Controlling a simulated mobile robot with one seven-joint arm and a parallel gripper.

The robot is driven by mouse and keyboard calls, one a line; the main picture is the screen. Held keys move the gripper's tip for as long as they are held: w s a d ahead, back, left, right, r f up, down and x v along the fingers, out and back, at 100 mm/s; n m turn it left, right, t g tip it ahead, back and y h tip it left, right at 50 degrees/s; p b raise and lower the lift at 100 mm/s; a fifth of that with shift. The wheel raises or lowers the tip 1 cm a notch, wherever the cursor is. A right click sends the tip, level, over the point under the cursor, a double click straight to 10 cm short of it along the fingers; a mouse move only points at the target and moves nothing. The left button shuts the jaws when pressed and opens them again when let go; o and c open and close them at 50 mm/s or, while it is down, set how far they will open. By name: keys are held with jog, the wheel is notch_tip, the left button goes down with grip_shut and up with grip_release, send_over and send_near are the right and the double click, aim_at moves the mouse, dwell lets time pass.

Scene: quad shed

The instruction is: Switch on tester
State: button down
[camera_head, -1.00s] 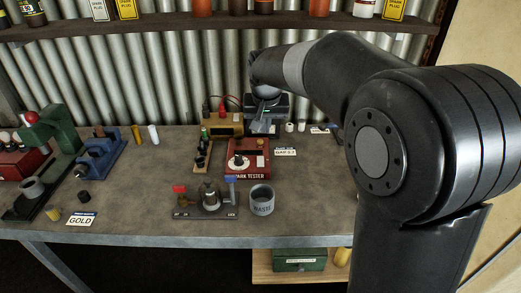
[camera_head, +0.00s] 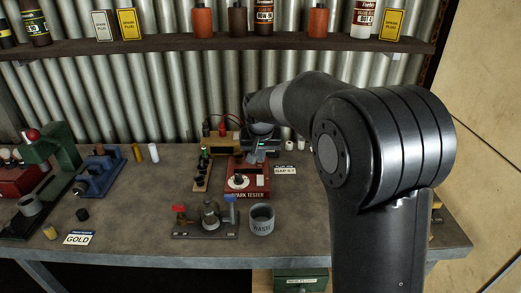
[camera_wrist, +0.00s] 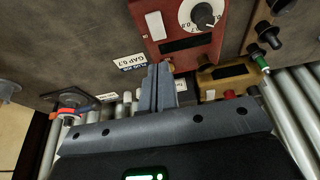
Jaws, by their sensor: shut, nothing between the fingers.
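The spark tester (camera_head: 250,182) is a red box on the workbench, with a white dial and black knob (camera_head: 237,181) on its top. In the wrist view the tester (camera_wrist: 178,38) is at the top centre, with its dial (camera_wrist: 203,15), a dark slot and a white rectangular piece (camera_wrist: 155,25). My gripper (camera_wrist: 160,70) is shut and empty, its fingertips close to the tester's edge near a small brass part. In the head view my gripper (camera_head: 258,150) is above the tester's back end. Whether it touches the tester cannot be told.
A grey waste cup (camera_head: 262,222) and a small fixture with red and blue parts (camera_head: 208,220) stand in front. A yellowish box (camera_head: 222,143) with leads stands behind, left of my gripper. A "GAP 0.7" card (camera_head: 285,170) lies to the right.

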aim_at(261, 177)
jog(key=x, duration=0.8)
jog(key=shift+s+f, duration=0.25)
jog(key=shift+s, duration=0.1)
jog(key=shift+w+f+g, duration=0.2)
jog(key=shift+f+g, duration=0.05)
jog(key=shift+g, duration=0.15)
jog(key=shift+s, duration=0.95)
jog(key=shift+r, duration=0.1)
